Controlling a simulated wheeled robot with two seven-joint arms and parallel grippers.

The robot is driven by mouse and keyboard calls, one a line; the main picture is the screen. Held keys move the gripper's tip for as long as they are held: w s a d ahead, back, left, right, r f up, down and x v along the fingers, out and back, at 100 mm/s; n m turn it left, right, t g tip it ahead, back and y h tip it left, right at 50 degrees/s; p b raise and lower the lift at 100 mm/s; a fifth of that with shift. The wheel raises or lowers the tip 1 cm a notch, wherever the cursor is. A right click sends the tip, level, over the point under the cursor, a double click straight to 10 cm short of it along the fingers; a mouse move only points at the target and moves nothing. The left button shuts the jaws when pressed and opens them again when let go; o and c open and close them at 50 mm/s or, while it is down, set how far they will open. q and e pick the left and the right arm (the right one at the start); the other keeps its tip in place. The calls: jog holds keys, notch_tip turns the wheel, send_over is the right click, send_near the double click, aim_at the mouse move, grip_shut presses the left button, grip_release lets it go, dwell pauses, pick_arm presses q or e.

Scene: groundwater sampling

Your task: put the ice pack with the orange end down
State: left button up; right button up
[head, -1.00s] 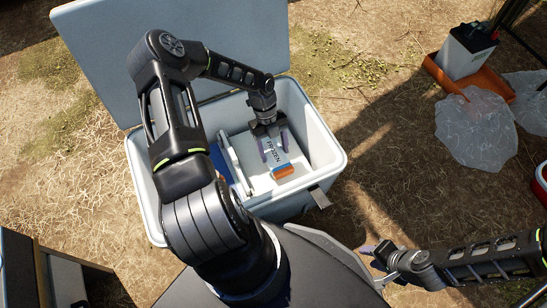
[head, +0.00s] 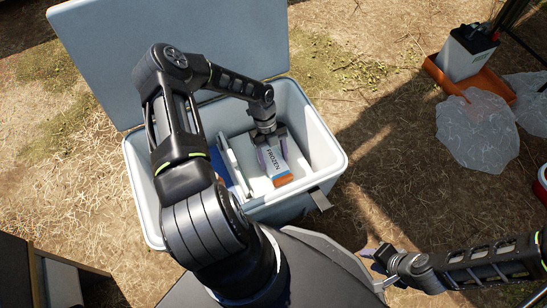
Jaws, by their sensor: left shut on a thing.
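The ice pack with the orange end (head: 276,168) is a white and blue pack marked FROZEN, inside the open cooler (head: 330,162). Its orange end points toward the front wall. My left gripper (head: 271,156) reaches down into the cooler and is shut on the pack, with a finger on each side. Whether the pack touches the cooler floor I cannot tell. My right gripper (head: 372,252) is outside the cooler at the lower right and empty; its fingers look apart.
A white divider (head: 231,160) stands in the cooler left of the pack, with a blue item (head: 217,165) beyond it. The lid (head: 90,60) is open at the back. Clear plastic bags (head: 478,130) and a battery-like box (head: 466,52) on an orange tray (head: 440,76) are at right.

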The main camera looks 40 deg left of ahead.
pick_arm(q)
jog(key=o, duration=1.7)
jog(key=shift+r, duration=0.15)
jog(key=p+v, duration=0.4)
jog(key=v, duration=0.7)
jog(key=shift+w+a+r, duration=0.15)
jog(key=shift+r, duration=0.2)
